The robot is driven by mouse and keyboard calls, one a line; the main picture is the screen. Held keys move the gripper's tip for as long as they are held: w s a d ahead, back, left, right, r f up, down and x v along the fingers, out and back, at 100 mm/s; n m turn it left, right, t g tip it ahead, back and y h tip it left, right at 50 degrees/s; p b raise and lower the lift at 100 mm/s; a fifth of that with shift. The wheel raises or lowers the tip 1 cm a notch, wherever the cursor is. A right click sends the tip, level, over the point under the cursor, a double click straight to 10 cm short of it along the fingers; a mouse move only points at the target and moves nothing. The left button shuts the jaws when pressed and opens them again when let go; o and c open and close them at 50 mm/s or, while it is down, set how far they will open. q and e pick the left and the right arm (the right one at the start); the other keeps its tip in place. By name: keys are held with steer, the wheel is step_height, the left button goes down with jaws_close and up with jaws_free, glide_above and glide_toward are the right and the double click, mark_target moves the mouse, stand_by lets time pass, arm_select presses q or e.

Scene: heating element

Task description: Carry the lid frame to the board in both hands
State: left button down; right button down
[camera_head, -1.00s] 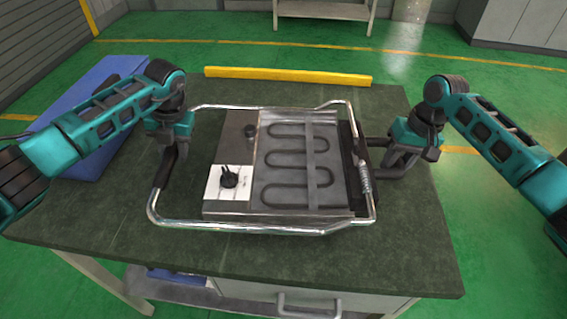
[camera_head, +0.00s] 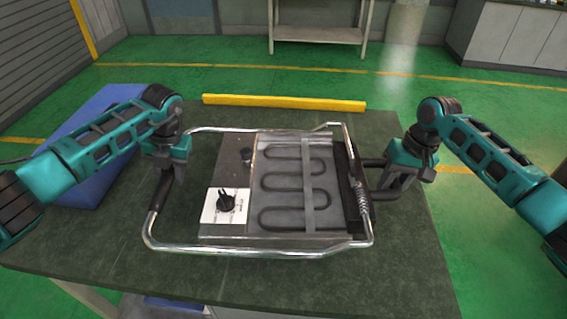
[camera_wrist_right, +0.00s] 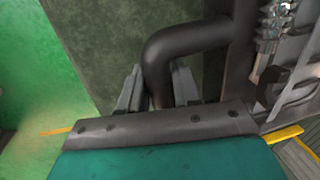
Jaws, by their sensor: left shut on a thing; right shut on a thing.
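The lid frame (camera_head: 148,226) is a bent chrome tube rail with black side grips, around a grey unit with a dark looped heating element (camera_head: 295,185) and a white knob panel (camera_head: 225,205). My left gripper (camera_head: 166,172) is shut on the black grip at the frame's left side. My right gripper (camera_head: 378,178) is shut on the black handle at its right side. The right wrist view shows this black bent handle (camera_wrist_right: 185,42) between the two fingers (camera_wrist_right: 158,90). I cannot tell whether the frame is clear of the table. I cannot tell which thing is the board.
The frame is over a dark green table top (camera_head: 400,265). A blue slab (camera_head: 88,180) lies at its left side under my left arm. A yellow bar (camera_head: 285,102) runs along the back edge. A grey shelf stand (camera_head: 318,35) is on the green floor behind.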

arm_select(q)
steer(key=shift+r, duration=0.4)
arm_select(e)
steer(key=shift+r, duration=0.45)
